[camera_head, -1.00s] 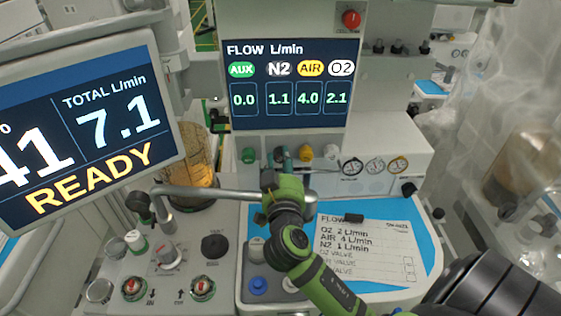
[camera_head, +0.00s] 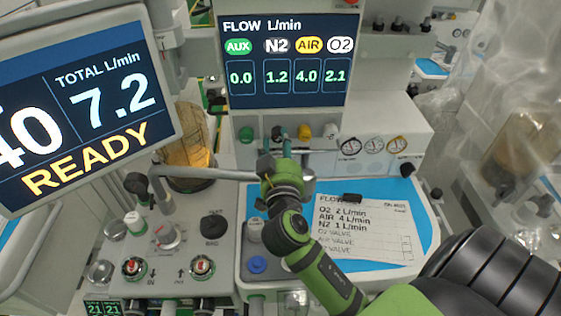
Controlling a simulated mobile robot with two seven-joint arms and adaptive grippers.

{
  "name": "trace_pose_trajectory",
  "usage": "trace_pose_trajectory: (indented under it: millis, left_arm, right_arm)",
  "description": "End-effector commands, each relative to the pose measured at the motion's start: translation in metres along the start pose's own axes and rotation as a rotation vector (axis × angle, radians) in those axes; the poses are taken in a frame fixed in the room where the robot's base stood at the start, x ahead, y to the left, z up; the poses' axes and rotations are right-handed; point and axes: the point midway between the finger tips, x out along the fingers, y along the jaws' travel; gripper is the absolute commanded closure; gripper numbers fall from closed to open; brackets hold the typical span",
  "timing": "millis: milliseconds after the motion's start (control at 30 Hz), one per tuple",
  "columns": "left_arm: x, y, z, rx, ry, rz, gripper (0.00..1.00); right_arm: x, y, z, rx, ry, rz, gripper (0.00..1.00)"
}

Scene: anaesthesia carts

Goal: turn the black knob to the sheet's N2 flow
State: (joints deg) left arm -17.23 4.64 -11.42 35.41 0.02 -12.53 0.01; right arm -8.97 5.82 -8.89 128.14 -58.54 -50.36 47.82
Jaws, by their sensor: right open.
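The flow screen (camera_head: 284,60) reads AUX 0.0, N2 1.2, AIR 4.0, O2 2.1. The paper sheet (camera_head: 385,222) lists O2 2, AIR 4 and N2 1 L/min. My left gripper is out of view.
The green knob (camera_head: 247,134), yellow knob (camera_head: 305,131) and white knob (camera_head: 331,131) flank closely. A grey horizontal bar (camera_head: 215,172) runs just left of my gripper. The monitor (camera_head: 80,105) at left reads total 7.2 and READY. Gauges (camera_head: 374,145) are to the right.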

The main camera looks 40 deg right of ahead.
Motion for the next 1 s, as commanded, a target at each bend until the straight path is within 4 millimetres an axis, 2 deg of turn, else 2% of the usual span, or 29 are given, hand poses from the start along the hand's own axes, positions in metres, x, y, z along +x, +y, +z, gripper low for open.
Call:
trace_pose_trajectory:
  millis: [300, 500, 700, 1000]
  left_arm:
    - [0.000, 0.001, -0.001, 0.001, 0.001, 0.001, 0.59]
    - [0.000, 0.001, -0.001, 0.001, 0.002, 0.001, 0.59]
    - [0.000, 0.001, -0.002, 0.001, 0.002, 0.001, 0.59]
    - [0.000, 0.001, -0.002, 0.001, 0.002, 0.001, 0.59]
  right_arm:
    - [-0.068, 0.001, 0.002, 0.000, -0.009, 0.001, 0.59]
    - [-0.098, 0.000, 0.002, -0.001, -0.007, 0.000, 0.59]
    - [-0.108, 0.000, 0.001, -0.001, -0.003, 0.000, 0.59]
    - [-0.108, 0.000, 0.001, -0.001, -0.003, 0.000, 0.59]
